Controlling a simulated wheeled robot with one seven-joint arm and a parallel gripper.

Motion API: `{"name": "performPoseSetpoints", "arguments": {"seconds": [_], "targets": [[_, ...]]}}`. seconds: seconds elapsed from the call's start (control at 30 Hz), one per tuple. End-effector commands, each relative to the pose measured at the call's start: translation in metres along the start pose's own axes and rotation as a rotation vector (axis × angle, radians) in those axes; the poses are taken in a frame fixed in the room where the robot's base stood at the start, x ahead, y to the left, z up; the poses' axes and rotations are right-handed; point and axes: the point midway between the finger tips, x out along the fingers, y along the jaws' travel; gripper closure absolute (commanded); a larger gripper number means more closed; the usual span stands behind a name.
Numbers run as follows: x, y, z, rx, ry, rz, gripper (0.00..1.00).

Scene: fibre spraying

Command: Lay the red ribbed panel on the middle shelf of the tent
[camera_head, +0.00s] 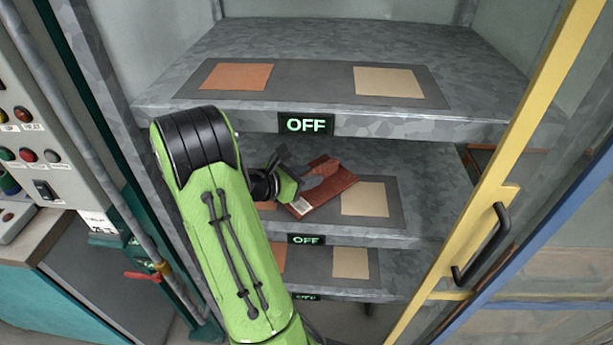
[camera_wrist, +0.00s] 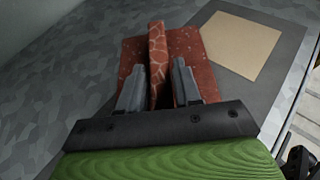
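The red ribbed panel (camera_head: 331,186) is inside the tent at the middle shelf (camera_head: 420,206), over the grey mat (camera_head: 385,181) and beside its tan square (camera_head: 365,199). It is turned at an angle to the mat. In the wrist view the panel (camera_wrist: 186,45) shows its upright rib (camera_wrist: 157,50) between my two fingers. My gripper (camera_wrist: 160,80) appears shut on that rib; the fingers sit close on both sides. In the head view my gripper (camera_head: 295,180) partly hides the panel. I cannot tell whether the panel's underside touches the shelf.
The top shelf (camera_head: 390,129) is just above my wrist and carries orange and tan squares. The bottom shelf (camera_head: 345,290) lies below. A yellow door frame (camera_head: 530,120) with a black handle stands on the right. A control panel (camera_head: 30,130) is on the left.

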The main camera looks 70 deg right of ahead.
Motion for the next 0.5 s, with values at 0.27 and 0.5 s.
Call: {"name": "performPoseSetpoints", "arguments": {"seconds": [0.27, 0.5], "targets": [[0.000, 0.000, 0.001, 0.000, -0.001, 0.000, 0.47], [-0.015, 0.002, 0.003, -0.002, 0.000, 0.006, 0.47]]}}
